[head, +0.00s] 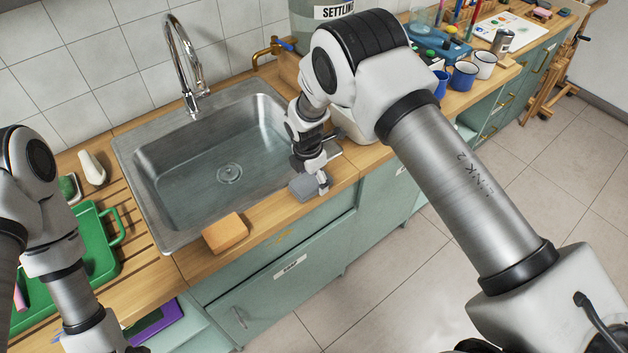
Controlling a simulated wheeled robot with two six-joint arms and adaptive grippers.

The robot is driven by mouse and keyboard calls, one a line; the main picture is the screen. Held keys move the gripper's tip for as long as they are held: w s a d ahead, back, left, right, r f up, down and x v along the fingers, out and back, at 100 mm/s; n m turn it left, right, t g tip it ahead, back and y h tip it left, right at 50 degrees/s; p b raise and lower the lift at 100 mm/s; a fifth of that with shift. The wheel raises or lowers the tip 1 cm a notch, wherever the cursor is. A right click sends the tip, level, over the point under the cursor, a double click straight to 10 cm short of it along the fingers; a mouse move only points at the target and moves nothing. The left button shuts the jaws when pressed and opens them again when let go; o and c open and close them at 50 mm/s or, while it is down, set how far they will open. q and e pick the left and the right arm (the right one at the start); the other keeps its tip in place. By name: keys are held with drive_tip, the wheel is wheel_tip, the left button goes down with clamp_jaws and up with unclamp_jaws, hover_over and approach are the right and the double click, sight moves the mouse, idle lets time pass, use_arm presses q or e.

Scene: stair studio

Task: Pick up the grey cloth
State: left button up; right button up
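The grey cloth (303,187) is a small folded pad on the wooden counter, just right of the sink's front right corner. My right gripper (318,182) points down at the cloth's right side, with its fingertips at or very near it. Part of the cloth is hidden by the gripper, and I cannot tell whether the fingers are closed on it. My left arm comes down at the left edge, and its gripper is cut off by the bottom of the picture.
The steel sink (228,172) with its tall tap (186,62) lies left of the cloth. An orange sponge (225,233) sits on the front edge. A green tray (98,245) is at left. Mugs (463,75) and paint things stand at the back right.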

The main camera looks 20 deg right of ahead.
sight(313, 179)
drive_tip(key=c, duration=0.3)
drive_tip(key=shift+c, duration=0.2)
drive_tip(key=shift+w+r, duration=0.1)
drive_tip(key=shift+r, duration=0.5)
wheel_tip(313, 179, up, 9)
drive_tip(key=b, duration=0.2)
drive_tip(key=shift+b, duration=0.35)
drive_tip(key=shift+r, duration=0.1)
drive_tip(key=shift+c, duration=0.2)
